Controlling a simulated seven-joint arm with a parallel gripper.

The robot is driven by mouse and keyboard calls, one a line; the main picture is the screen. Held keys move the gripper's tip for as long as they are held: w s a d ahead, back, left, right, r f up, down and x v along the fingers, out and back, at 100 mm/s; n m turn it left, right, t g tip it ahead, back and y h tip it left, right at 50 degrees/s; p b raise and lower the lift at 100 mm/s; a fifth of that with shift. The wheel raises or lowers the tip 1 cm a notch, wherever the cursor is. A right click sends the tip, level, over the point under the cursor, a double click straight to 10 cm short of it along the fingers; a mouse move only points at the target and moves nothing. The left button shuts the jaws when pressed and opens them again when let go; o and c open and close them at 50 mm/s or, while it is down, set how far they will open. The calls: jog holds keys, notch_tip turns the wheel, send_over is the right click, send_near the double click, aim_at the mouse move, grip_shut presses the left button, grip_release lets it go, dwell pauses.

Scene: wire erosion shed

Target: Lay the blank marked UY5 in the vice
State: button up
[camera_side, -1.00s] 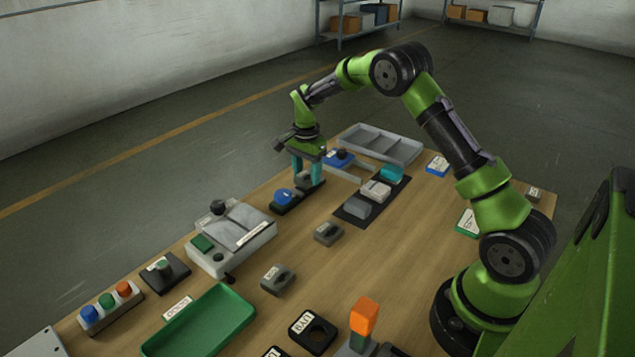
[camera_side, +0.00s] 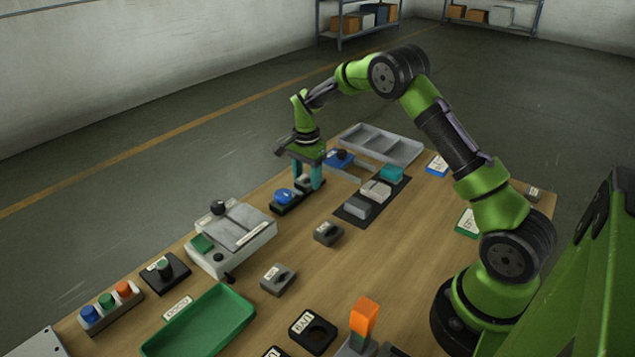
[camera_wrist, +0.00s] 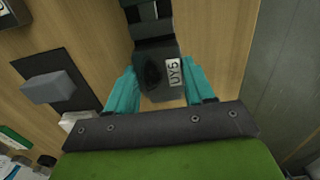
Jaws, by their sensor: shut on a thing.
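The blank marked UY5 (camera_wrist: 153,73) is a dark grey block with a white label, between the teal fingers of my gripper (camera_wrist: 160,88) in the wrist view. My gripper is shut on it. A dark fixture that looks like the vice (camera_wrist: 150,27) lies just beyond the blank, partly hidden by it. In the side view my gripper (camera_side: 306,181) points down at the right end of this low black fixture (camera_side: 288,208), which carries a blue round part. I cannot tell whether the blank touches the fixture or rests in it.
A black mat (camera_side: 352,214) with several blocks lies to the right, near a grey compartment tray (camera_side: 400,151). A grey lidded device (camera_side: 232,262) and a green tray (camera_side: 203,323) are nearer the camera. Two loose grey blanks (camera_side: 328,233) (camera_side: 278,279) lie on open wood.

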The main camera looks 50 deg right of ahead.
jog(key=o, duration=1.8)
jog(key=shift+f, duration=0.1)
jog(key=shift+r, duration=3.55)
